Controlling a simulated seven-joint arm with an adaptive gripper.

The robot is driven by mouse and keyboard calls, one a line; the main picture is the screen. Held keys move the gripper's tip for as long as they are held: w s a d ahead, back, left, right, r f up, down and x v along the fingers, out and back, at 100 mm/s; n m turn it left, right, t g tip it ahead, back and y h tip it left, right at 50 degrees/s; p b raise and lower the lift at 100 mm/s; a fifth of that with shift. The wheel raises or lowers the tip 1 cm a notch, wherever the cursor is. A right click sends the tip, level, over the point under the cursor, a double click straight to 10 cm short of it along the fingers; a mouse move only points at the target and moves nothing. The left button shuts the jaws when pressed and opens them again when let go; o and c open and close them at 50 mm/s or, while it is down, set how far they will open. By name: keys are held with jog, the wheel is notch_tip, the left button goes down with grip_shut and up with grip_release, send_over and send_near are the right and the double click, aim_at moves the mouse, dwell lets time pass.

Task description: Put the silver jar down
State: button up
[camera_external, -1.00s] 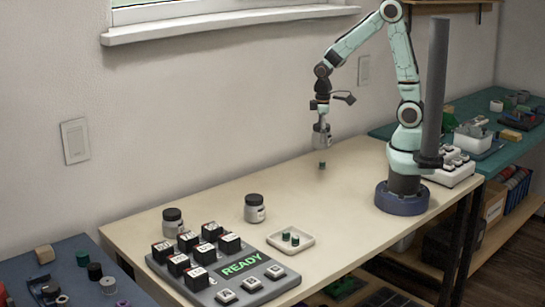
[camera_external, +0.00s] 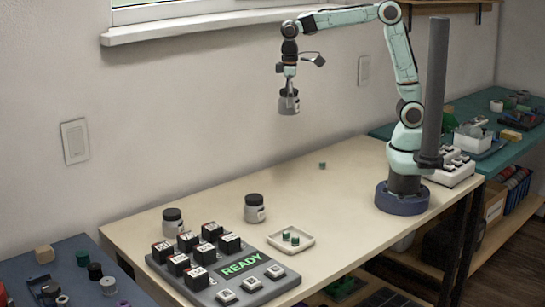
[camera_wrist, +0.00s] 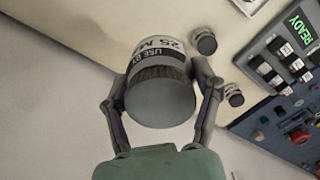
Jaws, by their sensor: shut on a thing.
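The silver jar (camera_external: 288,106) is held upright in the air, high above the table (camera_external: 300,190), in the external view. My gripper (camera_external: 289,93) is shut on it from above. In the wrist view the jar (camera_wrist: 160,98) fills the space between the two fingers of my gripper (camera_wrist: 160,90), with a white printed label partly seen. Its underside is hidden in the wrist view.
Two similar dark-lidded jars (camera_external: 172,222) (camera_external: 254,209) stand on the table. A button board reading READY (camera_external: 240,265) lies at the front left, beside a tray (camera_external: 305,238) with small green pieces. Another green piece (camera_external: 322,166) lies farther back. The table's middle is clear.

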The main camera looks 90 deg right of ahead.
notch_tip(320, 180, down, 5)
jog(key=w+n, duration=0.2)
jog(key=n, duration=0.4)
send_near(302, 208)
notch_tip(302, 208, down, 6)
jog(key=shift+r, duration=0.1)
jog(key=o, duration=1.2)
jog(key=shift+o, duration=0.2)
